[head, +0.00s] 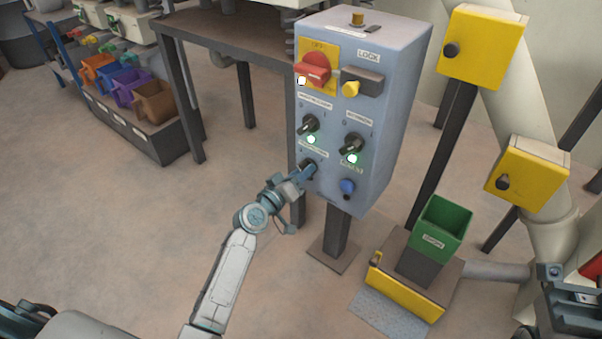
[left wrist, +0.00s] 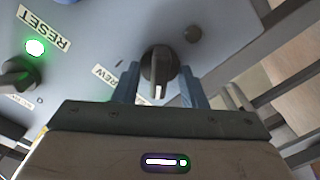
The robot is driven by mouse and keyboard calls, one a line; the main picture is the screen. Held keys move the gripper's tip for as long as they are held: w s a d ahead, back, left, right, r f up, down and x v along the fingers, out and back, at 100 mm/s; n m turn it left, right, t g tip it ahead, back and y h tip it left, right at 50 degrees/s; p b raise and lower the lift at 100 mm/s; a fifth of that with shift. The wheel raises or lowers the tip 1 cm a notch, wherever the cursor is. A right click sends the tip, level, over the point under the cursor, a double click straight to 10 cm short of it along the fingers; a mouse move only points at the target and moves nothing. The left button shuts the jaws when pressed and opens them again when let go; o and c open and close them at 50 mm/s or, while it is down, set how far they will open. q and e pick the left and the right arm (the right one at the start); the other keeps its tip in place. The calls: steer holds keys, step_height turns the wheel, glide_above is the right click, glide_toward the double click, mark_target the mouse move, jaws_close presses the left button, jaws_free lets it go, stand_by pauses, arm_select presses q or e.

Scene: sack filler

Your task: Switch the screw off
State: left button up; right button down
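The blue-grey control box (head: 385,115) stands on a post in the head view. My left gripper (head: 307,172) is at its lower-left black knob (head: 306,166), which the gripper partly hides. In the left wrist view that knob (left wrist: 159,66) sits between the two blue fingers of my left gripper (left wrist: 160,85), with a narrow gap on each side. Its white pointer mark points toward the gripper. A label beside it (left wrist: 106,75) reads "...REW", partly covered. A small dark round lamp (left wrist: 193,34) near the knob is unlit. My right gripper (head: 578,298) is at the right edge, cut off.
Other knobs (head: 309,124) (head: 351,144) have lit lamps beside them. A red switch (head: 312,70), a yellow knob (head: 350,88) and a blue button (head: 347,187) share the panel. A green bin (head: 440,230) stands right of the box. Open floor lies left.

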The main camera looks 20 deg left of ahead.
arm_select(q)
steer(key=shift+s, duration=0.1)
steer(key=v, duration=1)
steer(key=shift+s+p, duration=0.3)
steer(key=shift+a, duration=0.15)
stand_by(1.3)
